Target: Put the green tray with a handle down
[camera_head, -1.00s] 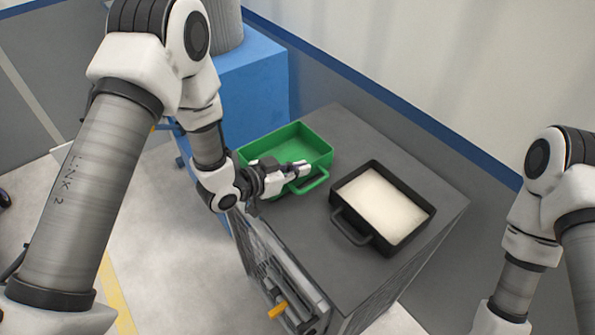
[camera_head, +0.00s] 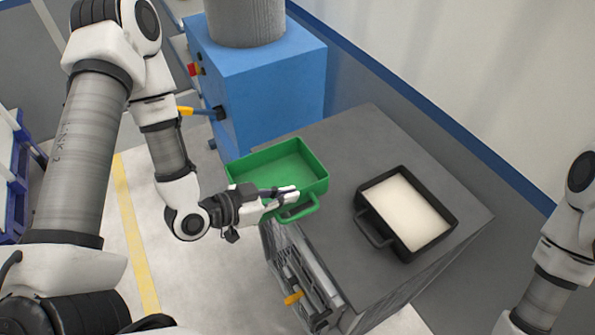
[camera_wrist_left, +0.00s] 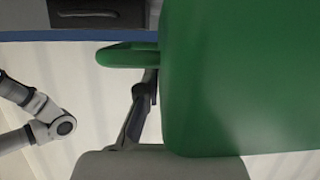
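The green tray (camera_head: 262,165) is an open box with a loop handle (camera_head: 300,212) on its near side. It is at the left of the grey cabinet top, and its left part reaches past the cabinet's left edge. I cannot tell whether its underside touches the top. My left gripper (camera_head: 285,193) is shut on the handle. In the left wrist view the green tray (camera_wrist_left: 235,75) fills the right side, with its handle beside my finger (camera_wrist_left: 148,90). My right gripper is out of view; only part of that arm shows.
The grey cabinet top (camera_head: 345,150) has bare room behind and right of the green tray. A black tray (camera_head: 447,222) with pale contents stands on its right part, handle toward me. A blue machine (camera_head: 270,85) with a grey cylinder (camera_head: 245,20) stands behind left.

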